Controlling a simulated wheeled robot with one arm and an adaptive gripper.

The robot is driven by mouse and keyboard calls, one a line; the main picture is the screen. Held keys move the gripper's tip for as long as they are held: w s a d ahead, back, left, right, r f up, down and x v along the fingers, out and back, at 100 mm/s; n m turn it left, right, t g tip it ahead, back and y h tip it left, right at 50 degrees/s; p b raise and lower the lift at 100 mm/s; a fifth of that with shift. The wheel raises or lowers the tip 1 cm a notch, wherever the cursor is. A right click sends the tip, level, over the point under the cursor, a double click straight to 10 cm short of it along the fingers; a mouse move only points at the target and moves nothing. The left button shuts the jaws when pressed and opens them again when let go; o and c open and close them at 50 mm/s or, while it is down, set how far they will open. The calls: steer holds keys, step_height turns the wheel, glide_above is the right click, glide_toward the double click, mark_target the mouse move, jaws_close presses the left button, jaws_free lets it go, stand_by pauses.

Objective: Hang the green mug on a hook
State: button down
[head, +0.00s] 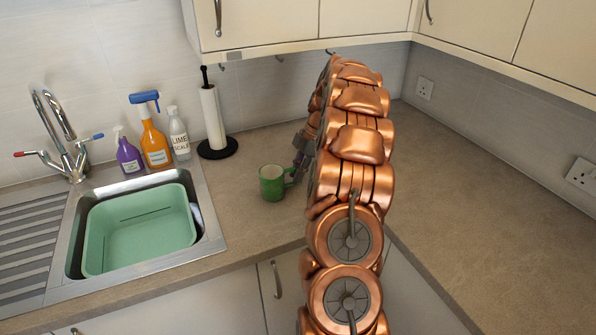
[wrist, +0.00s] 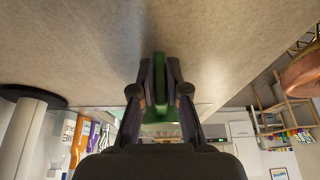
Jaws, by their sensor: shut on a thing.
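The green mug (head: 271,184) is upright at the worktop, left of my arm in the head view, with its handle toward my gripper. I cannot tell whether its base touches the worktop. My gripper (head: 297,168) is shut on the mug's handle side, partly hidden behind my arm. In the wrist view, the green mug (wrist: 160,76) shows between the two fingers of my gripper (wrist: 161,88). Small hooks hang under the wall cabinet: a left hook (head: 222,65), a middle hook (head: 279,58) and a right hook (head: 330,51) close to my arm.
A paper towel holder (head: 213,120) stands behind the mug to the left. Spray bottles (head: 153,140) stand behind the sink, which holds a green basin (head: 140,230). The wall cabinet (head: 260,22) overhangs the back. The worktop (head: 470,220) on the right is clear.

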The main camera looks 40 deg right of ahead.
steer(key=shift+f, duration=0.1)
steer(key=c, duration=1.2)
jaws_free()
steer(key=shift+r, duration=0.2)
steer(key=shift+b+v, duration=0.8)
steer(key=shift+v, duration=1.2)
steer(key=shift+p+v, duration=1.1)
steer(key=shift+v, duration=2.85)
